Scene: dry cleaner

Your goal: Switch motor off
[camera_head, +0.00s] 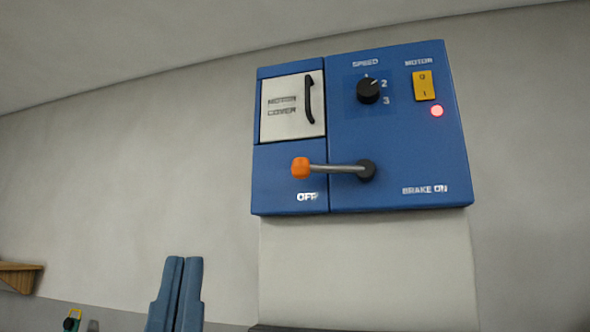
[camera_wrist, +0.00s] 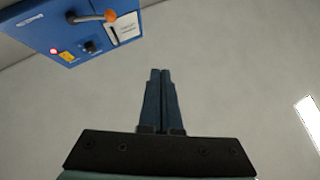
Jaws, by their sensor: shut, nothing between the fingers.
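A blue control panel (camera_head: 400,135) is mounted on the wall in the head view. Its yellow motor switch (camera_head: 424,86), marked 0 at the top and 1 at the bottom, sits at the upper right. A red light (camera_head: 437,111) glows just below the switch. The switch also shows small in the wrist view (camera_wrist: 67,57), where the panel appears turned upside down. My gripper (camera_head: 184,260) is below and left of the panel, pointing up, shut and empty. It is apart from the panel, and its fingertips show in the wrist view (camera_wrist: 160,72).
A black speed knob (camera_head: 369,90) sits left of the switch. An orange-tipped brake lever (camera_head: 301,168) points left toward OFF. A white motor cover (camera_head: 292,108) with a black handle is shut at the upper left. A wooden ledge (camera_head: 18,276) is at far left.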

